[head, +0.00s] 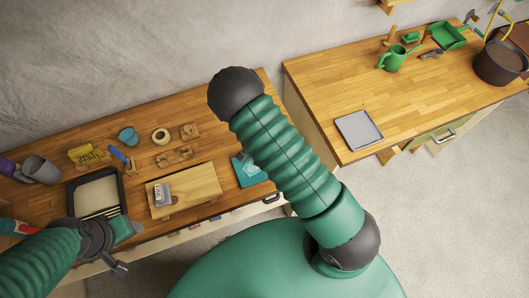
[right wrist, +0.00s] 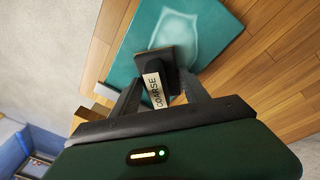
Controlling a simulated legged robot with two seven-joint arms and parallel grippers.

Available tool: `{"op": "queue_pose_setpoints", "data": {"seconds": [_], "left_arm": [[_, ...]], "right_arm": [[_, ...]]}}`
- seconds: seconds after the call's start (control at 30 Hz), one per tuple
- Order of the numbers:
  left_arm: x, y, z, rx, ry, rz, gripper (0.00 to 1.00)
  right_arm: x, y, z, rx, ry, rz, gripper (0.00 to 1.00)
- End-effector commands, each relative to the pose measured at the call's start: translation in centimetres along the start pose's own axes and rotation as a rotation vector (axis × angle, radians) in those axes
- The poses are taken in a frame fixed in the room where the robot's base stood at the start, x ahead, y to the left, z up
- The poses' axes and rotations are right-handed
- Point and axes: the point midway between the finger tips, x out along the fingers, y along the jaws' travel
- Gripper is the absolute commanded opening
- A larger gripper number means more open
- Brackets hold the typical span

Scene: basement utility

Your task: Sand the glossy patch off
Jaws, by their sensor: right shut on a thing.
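In the right wrist view my right gripper (right wrist: 163,98) is shut on a dark sanding block (right wrist: 155,62) with a pale label reading COARSE. The block is over the near edge of a teal board (right wrist: 137,42); I cannot tell whether it touches. A glossy, pale-outlined patch (right wrist: 195,38) shows on the board beyond the block. In the head view the teal board (head: 250,175) is partly behind my right arm, which hides the right gripper. Another labelled block (head: 162,193) lies on a wooden board (head: 200,186). My left gripper (head: 118,262) is near the black tray; its jaw state is unclear.
The black-rimmed tray (head: 70,200) is at the left of the workbench. A grey cup (head: 42,170), yellow sign (head: 87,156), teal cup (head: 128,136), tape roll (head: 161,136) and small wooden pieces stand around. A second bench (head: 410,95) holds a grey tray (head: 358,130) and garden items.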

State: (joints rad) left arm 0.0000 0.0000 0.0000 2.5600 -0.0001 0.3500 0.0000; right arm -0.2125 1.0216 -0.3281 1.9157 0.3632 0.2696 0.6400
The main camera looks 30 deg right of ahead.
Motion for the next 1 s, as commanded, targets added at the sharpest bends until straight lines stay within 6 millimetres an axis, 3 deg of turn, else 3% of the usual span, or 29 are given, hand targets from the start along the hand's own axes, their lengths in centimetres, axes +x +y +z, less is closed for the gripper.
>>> {"op": "queue_pose_setpoints", "data": {"seconds": [1.0], "left_arm": [[0.74,0.00,0.17,0.000,0.000,0.000,0.57]], "right_arm": [[1.03,-0.08,0.05,0.000,-0.001,-0.001,0.00]]}}
